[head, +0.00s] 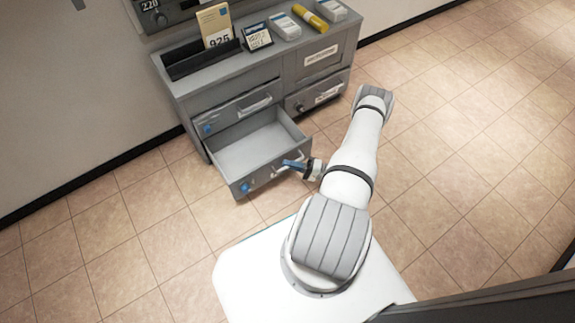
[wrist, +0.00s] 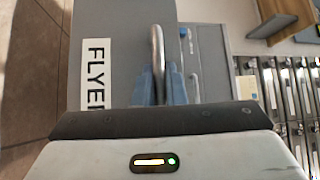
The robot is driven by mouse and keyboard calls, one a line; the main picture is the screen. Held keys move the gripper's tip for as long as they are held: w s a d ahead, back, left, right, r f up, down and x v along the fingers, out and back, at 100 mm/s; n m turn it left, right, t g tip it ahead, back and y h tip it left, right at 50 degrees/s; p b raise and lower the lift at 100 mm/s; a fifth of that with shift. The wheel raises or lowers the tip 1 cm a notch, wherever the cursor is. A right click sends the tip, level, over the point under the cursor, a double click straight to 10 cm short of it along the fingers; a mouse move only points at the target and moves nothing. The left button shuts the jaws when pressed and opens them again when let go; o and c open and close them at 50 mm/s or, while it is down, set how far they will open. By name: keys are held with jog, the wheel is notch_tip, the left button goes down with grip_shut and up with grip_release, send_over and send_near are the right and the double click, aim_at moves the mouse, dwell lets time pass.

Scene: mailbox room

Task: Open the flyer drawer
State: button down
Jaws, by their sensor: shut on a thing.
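The flyer drawer (head: 258,153) is the lower left drawer of the grey cabinet. It is pulled well out, and its pale inside looks empty. My gripper (head: 294,165) is at the drawer's front, with its blue fingers on the metal bar handle (head: 283,166). In the wrist view the handle (wrist: 157,60) runs down between the blue fingers (wrist: 158,88), which are shut on it. The drawer's label (wrist: 97,75) reads "FLYE" with the rest hidden by my gripper body.
The cabinet (head: 190,88) stands against the wall. The upper left drawer (head: 235,110) and the right drawer (head: 318,92) are shut. A dark tray (head: 200,58), an envelope (head: 215,24), small boxes and a yellow tube (head: 311,20) are on top. Tiled floor (head: 110,235) around is clear.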

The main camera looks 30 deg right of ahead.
jog(key=shift+w+d, duration=0.25)
jog(key=shift+d, duration=0.05)
jog(key=c, duration=1.8)
grip_release()
jog(key=shift+a, duration=0.1)
jog(key=shift+o, duration=0.2)
jog(key=shift+a, duration=0.1)
